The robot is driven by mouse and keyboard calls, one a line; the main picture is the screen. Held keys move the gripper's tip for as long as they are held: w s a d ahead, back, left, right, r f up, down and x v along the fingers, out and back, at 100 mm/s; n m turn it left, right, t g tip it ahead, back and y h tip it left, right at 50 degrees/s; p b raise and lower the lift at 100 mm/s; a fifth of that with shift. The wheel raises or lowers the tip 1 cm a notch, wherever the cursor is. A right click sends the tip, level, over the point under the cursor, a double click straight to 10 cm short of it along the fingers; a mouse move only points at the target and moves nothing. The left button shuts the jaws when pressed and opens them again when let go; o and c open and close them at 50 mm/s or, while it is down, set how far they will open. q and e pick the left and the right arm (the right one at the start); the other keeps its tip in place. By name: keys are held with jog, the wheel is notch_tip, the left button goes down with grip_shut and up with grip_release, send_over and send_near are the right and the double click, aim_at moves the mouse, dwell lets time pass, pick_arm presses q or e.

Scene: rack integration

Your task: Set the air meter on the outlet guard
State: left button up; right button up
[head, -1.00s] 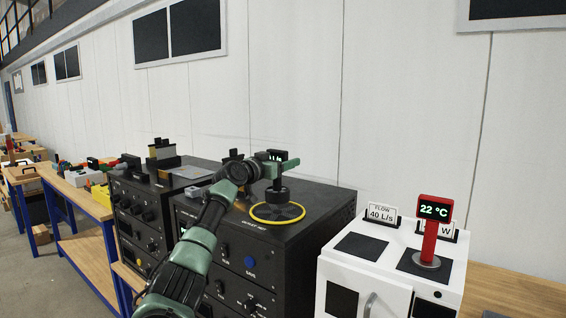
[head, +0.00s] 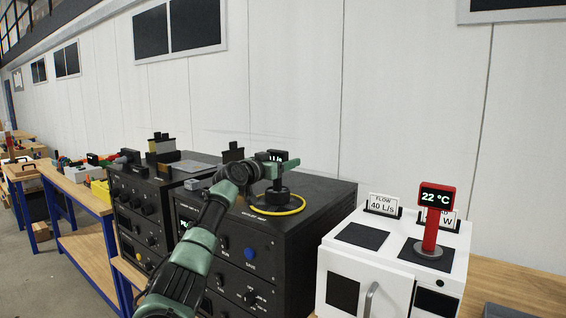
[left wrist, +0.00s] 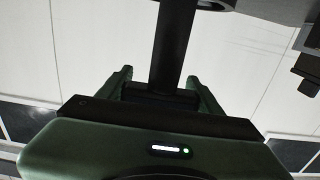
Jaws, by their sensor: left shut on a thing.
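The air meter (head: 277,193) is a dark instrument with a round black base, a post and a small head with green digits, the head partly hidden by my gripper. My left gripper (head: 275,169) is shut on its post. In the left wrist view the black post (left wrist: 172,50) stands between the green fingers. The yellow-rimmed outlet guard (head: 297,209) is on top of the black rack unit. The meter's base appears over the guard, upright; I cannot tell whether they touch. My right gripper is not in view.
A white cabinet (head: 388,262) stands to the right, with a red 22 °C meter (head: 431,225) and a FLOW 40 L/s sign (head: 382,205) on top. Another black unit (head: 140,215) with items on it stands at the left. The rack top right of the guard is clear.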

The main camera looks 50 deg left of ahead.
pick_arm(q)
jog(key=shift+f, duration=0.2)
dwell(0.5)
jog(key=o, duration=1.8)
jog(key=shift+s+f+b, duration=0.1)
jog(key=shift+s+b, duration=0.05)
jog(key=shift+b, duration=0.15)
jog(key=shift+s+f+b, duration=0.15)
jog(key=shift+s+b, duration=0.15)
jog(key=b+v, duration=0.1)
jog(key=v, duration=0.1)
jog(key=b+v, duration=0.1)
jog(key=v, duration=0.1)
jog(key=b+v, duration=0.2)
jog(key=v, duration=0.1)
jog(key=shift+d+r, duration=0.1)
jog(key=shift+r, duration=0.2)
